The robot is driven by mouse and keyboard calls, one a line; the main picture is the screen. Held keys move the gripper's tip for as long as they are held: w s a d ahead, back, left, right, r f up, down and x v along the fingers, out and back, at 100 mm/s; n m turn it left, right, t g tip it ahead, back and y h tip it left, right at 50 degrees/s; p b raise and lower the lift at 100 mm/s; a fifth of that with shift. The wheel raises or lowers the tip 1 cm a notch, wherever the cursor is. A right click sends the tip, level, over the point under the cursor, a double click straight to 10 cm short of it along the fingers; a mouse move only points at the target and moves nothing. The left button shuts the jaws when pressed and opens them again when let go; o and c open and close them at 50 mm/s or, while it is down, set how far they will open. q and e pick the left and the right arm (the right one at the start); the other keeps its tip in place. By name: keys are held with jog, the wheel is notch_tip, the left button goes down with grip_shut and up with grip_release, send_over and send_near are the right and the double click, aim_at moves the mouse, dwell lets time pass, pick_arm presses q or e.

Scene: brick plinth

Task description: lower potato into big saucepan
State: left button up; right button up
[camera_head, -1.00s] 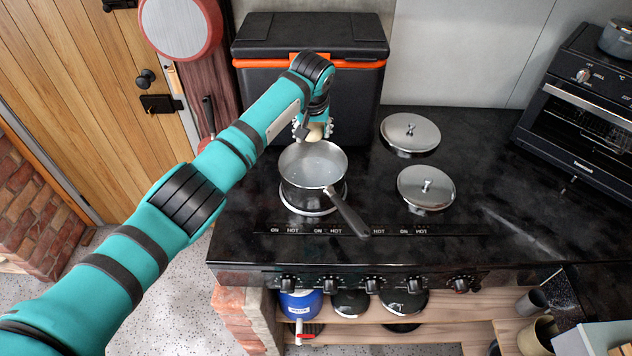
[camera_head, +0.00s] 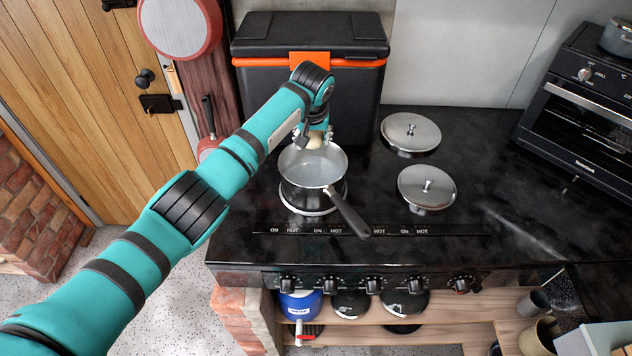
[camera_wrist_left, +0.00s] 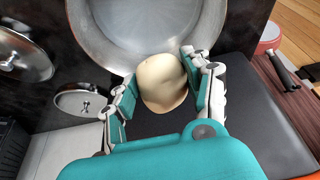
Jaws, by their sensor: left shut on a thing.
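The big saucepan (camera_head: 322,166) is a grey metal pan with a dark handle, standing on the left front burner of the stove. Its inside looks empty. My left gripper (camera_head: 313,138) is over the pan's far rim, coming from above. In the left wrist view the gripper (camera_wrist_left: 163,88) is shut on a pale tan potato (camera_wrist_left: 162,82), with one finger on each side. The potato overlaps the rim of the saucepan (camera_wrist_left: 150,25) in that view. In the head view the potato (camera_head: 315,141) is mostly hidden by the gripper. My right gripper is not in view.
Two round metal lids (camera_head: 410,133) (camera_head: 427,188) lie to the right of the pan. A black box with an orange band (camera_head: 270,80) stands close behind. A toaster oven (camera_head: 580,100) is at the right. The black counter between is clear.

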pick_arm(q)
jog(key=b, duration=0.3)
send_over(313, 176)
jog(key=s, duration=0.1)
jog(key=shift+s+f, duration=0.2)
jog(key=shift+f, duration=3.45)
jog(key=shift+f+b, duration=1.7)
jog(key=shift+f, duration=0.95)
jog(key=o, duration=1.3)
jog(key=shift+c, duration=0.2)
jog(key=v, duration=1.2)
